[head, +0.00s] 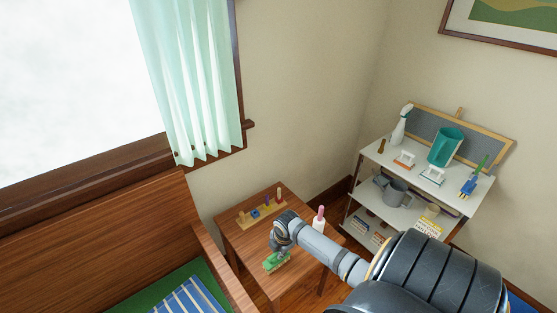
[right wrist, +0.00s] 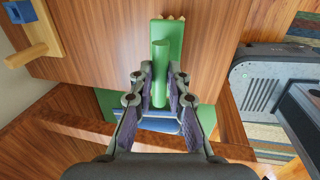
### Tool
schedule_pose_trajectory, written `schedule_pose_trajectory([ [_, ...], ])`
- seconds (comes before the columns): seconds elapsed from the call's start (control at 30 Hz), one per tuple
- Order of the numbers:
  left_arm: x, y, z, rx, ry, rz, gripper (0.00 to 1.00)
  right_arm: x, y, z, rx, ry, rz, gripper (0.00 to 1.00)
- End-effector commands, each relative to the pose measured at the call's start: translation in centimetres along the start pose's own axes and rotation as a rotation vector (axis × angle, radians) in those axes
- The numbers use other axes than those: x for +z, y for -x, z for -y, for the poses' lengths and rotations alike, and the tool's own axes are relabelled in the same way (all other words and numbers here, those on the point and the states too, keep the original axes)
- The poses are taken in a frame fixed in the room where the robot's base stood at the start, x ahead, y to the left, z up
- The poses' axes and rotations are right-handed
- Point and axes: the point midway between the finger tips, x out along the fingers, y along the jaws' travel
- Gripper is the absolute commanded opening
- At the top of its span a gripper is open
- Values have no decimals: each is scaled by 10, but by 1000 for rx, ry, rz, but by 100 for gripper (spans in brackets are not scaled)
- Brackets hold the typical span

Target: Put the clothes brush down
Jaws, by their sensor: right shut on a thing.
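The green clothes brush (head: 274,262) is at the front left part of the small wooden table (head: 238,233). It also shows in the right wrist view (right wrist: 160,62), with its handle between the fingers and pale bristle tips at the far end. My right gripper (right wrist: 158,88) is shut on the handle; it also shows in the head view (head: 276,250), reaching over the table from the right. Whether the brush touches the tabletop or hangs just above it, I cannot tell. My left gripper is not in view.
A bed (head: 205,245) with a raised wooden side is close on the left. White shelves (head: 455,192) with several items stand at right.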

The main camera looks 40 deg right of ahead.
Motion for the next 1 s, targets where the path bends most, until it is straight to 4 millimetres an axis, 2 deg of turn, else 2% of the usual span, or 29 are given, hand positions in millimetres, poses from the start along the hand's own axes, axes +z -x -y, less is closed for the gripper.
schedule_pose_trajectory([
  [0.37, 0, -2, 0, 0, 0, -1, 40, 0, -6, 1, 2, 1, 0, 0],
  [0.4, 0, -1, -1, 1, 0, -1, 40, 0, -6, 1, 2, 1, 0, 20],
  [0.53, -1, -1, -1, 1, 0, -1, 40, 0, -5, 1, 2, 1, 0, 37],
  [0.83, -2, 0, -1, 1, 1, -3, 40, 0, -4, 0, 2, 1, 0, 38],
  [0.93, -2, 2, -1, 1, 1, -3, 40, 1, 5, 0, 2, 2, 2, 38],
  [1.0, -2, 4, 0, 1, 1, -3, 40, 1, 18, -1, 4, 3, 3, 38],
])
